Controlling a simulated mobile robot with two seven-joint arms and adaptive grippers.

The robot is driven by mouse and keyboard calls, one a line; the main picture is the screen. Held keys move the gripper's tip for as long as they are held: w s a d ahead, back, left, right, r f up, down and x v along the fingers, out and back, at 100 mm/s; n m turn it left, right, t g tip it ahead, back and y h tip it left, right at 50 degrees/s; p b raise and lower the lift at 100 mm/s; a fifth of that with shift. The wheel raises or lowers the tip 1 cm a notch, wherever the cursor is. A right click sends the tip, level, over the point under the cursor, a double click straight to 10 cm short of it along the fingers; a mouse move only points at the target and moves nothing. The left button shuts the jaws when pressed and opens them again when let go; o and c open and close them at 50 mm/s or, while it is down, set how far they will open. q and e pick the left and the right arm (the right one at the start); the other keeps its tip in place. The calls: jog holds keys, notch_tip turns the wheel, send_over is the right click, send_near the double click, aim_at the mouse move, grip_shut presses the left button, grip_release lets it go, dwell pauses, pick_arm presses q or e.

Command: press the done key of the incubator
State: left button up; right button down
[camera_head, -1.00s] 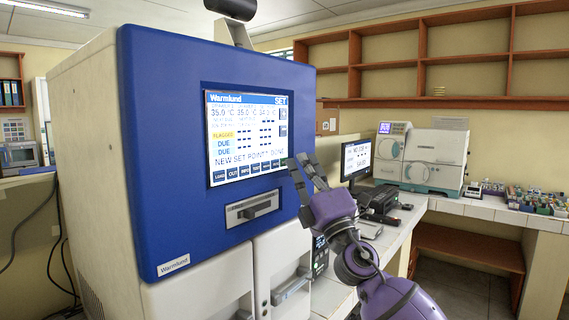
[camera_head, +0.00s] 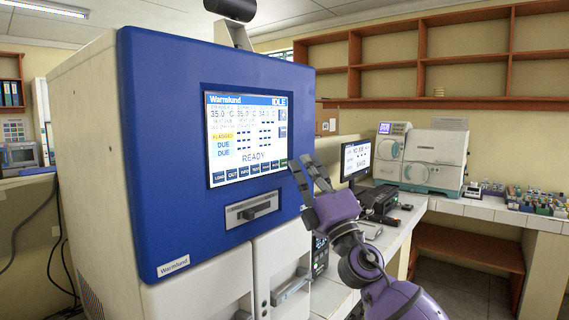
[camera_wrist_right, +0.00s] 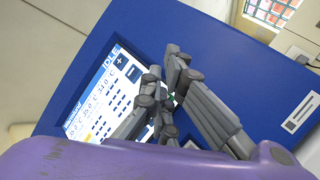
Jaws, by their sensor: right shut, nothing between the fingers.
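The incubator (camera_head: 140,130) has a blue front with a lit touch screen (camera_head: 247,138), which also shows in the right wrist view (camera_wrist_right: 92,100). The screen reads IDLE at the top and READY near the bottom, above a row of small keys. A green key (camera_head: 283,163), the rightmost of that row, shows beside my fingertips; its label is too small to read. My right gripper (camera_head: 300,163) is shut and empty at the screen's lower right corner. In the right wrist view, its fingers (camera_wrist_right: 164,76) cover part of the screen. I cannot tell whether they touch it. My left gripper is out of view.
A drawer-like slot (camera_head: 251,209) sits below the screen, above white doors with handles (camera_head: 290,287). To the right, a bench carries a monitor (camera_head: 356,158) and a white instrument (camera_head: 436,158). Floor shows at the lower right.

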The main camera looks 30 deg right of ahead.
jog(key=shift+s+d, duration=0.1)
jog(key=shift+s, duration=0.05)
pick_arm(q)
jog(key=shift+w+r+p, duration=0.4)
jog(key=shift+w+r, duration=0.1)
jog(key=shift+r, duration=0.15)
pick_arm(e)
jog(key=shift+s+d, duration=0.3)
jog(key=shift+s, duration=0.45)
jog(key=shift+s+d, duration=0.3)
jog(key=shift+s, duration=0.45)
jog(key=shift+s+d, duration=0.3)
jog(key=shift+s, duration=0.45)
